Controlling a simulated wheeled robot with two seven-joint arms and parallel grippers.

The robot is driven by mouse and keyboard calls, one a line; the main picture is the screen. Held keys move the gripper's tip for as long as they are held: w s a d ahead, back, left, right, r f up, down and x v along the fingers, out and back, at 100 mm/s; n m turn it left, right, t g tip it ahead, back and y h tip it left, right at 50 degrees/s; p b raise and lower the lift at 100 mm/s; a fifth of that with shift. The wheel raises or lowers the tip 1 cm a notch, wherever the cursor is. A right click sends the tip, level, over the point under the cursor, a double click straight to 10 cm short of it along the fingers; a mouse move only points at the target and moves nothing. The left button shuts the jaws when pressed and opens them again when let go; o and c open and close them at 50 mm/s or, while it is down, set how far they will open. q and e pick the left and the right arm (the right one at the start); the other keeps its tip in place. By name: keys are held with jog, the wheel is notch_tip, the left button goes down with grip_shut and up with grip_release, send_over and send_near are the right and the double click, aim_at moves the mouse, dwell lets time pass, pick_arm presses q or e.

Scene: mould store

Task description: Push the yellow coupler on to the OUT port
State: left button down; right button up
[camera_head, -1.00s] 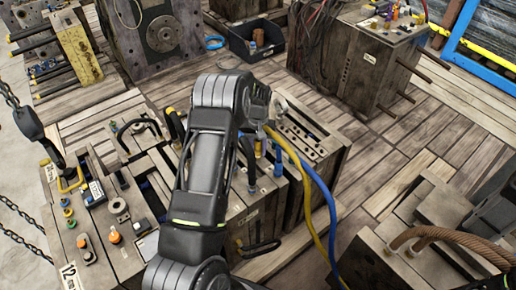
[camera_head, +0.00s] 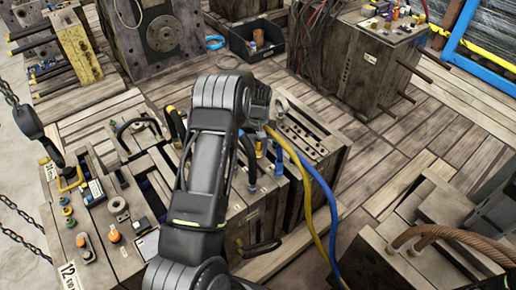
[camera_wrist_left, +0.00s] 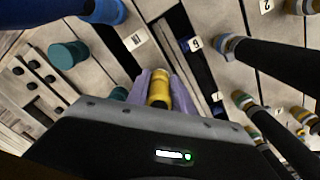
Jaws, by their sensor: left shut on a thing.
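My left gripper (camera_wrist_left: 160,88) is shut on the yellow coupler (camera_wrist_left: 159,90), which sits between its two purple fingers in the left wrist view. In the head view my left arm reaches over the near mould block (camera_head: 290,195), with its wrist above the block's top. The yellow hose (camera_head: 308,190) runs from beside the wrist down to the lower right. The coupler and fingertips are hidden behind my wrist there. I cannot make out which port is OUT, or whether the coupler touches one. My right gripper is not in view.
A blue hose (camera_head: 322,190) hangs beside the yellow one. In the wrist view, a blue coupler (camera_wrist_left: 105,10) and teal caps (camera_wrist_left: 68,55) stand at left, and dark hoses (camera_wrist_left: 275,60) crowd the right. A black bin (camera_head: 258,42) stands farther back.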

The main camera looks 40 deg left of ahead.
aim_at(257, 141)
pick_arm(q)
jog(key=shift+s+a+f+b, duration=0.25)
jog(key=shift+s+f+b, duration=0.25)
jog(key=shift+f+b, duration=0.1)
dwell(0.8)
jog(key=c, duration=1.3)
grip_release()
jog(key=shift+o, duration=1.3)
jog(key=shift+r, duration=0.1)
jog(key=shift+w+d, duration=0.1)
jog(key=shift+w, duration=0.1)
jog(key=shift+r, duration=0.1)
jog(key=shift+r+p, duration=0.35)
jog(key=shift+r, duration=0.1)
notch_tip(257, 141, up, 7)
jog(key=p, duration=0.4)
jog(key=shift+f, duration=0.2)
jog(key=shift+r, duration=0.35)
